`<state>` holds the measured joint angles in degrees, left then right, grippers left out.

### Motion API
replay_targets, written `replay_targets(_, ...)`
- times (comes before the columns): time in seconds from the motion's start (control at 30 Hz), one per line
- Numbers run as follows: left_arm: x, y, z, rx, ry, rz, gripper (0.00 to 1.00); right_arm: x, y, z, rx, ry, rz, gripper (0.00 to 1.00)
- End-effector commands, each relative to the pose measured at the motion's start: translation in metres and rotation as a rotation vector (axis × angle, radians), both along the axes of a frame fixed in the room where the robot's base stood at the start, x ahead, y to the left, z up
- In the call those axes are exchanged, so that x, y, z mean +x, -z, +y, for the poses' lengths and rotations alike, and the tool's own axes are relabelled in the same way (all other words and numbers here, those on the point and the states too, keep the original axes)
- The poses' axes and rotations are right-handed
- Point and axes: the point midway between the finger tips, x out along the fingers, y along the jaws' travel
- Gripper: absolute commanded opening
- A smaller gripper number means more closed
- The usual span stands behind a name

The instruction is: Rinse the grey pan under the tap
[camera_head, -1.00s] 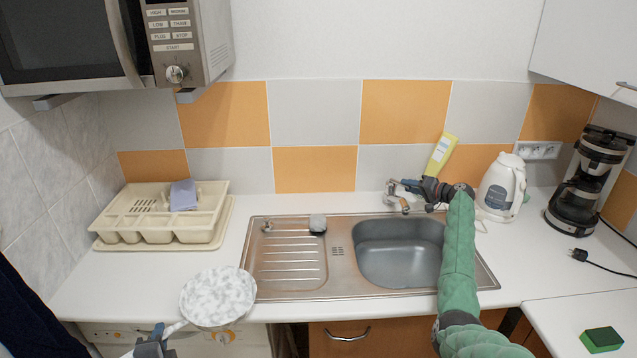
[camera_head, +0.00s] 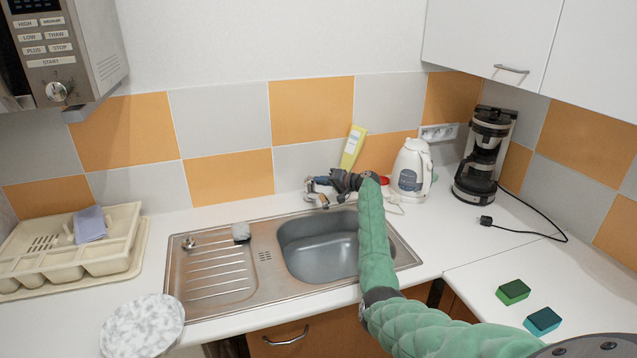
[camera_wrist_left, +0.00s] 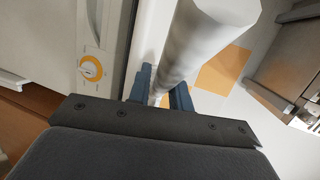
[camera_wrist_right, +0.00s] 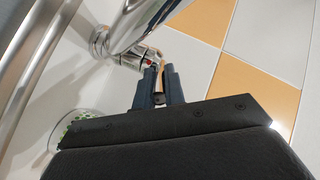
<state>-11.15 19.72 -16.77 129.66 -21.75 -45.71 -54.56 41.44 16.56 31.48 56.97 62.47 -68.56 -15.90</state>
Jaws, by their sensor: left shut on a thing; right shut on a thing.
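The grey pan (camera_head: 142,326) shows as a mottled grey-white disc at the lower left of the head view, over the counter's front edge, left of the sink. In the left wrist view my left gripper (camera_wrist_left: 160,98) is shut on its pale round handle (camera_wrist_left: 195,45). The head view does not show this gripper. My right gripper (camera_head: 325,184) is at the chrome tap (camera_head: 312,194) behind the basin. In the right wrist view this gripper (camera_wrist_right: 160,88) is shut on the tap's lever, mostly hidden between the fingers. No running water is visible.
The sink basin (camera_head: 315,250) looks empty, partly behind my right arm. A cutlery tray (camera_head: 65,262) stands left. A yellow bottle (camera_head: 353,148), kettle (camera_head: 410,170) and coffee maker (camera_head: 483,158) stand behind; two sponges (camera_head: 513,291) lie right.

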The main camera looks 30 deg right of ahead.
Motion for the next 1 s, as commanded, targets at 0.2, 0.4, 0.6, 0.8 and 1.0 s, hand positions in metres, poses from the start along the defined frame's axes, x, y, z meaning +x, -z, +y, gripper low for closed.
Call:
replay_targets(0.2, 0.0001, -0.0003, -0.0001, -0.001, 0.0, -0.002, 0.0, 0.001, -0.0061, -0.0004, -0.04, -0.001, 0.095, 0.0)
replay_targets(0.4, 0.0001, -0.0011, 0.0, -0.001, 0.0, -0.001, 0.0, 0.0021, -0.0094, 0.0006, -0.064, -0.001, 0.166, 0.0)
replay_targets(0.6, 0.0001, -0.0011, 0.0, -0.001, 0.0, -0.001, 0.0, 0.0023, -0.0093, 0.001, -0.063, 0.0, 0.17, 0.0)
replay_targets(0.8, 0.0001, -0.0011, 0.0, -0.001, 0.0, -0.001, 0.0, 0.0022, -0.0093, 0.001, -0.062, -0.001, 0.169, 0.33)
replay_targets(1.0, 0.0001, -0.0011, 0.0, -0.001, 0.0, -0.001, 0.0, 0.0024, -0.0099, 0.001, -0.063, 0.0, 0.168, 0.33)
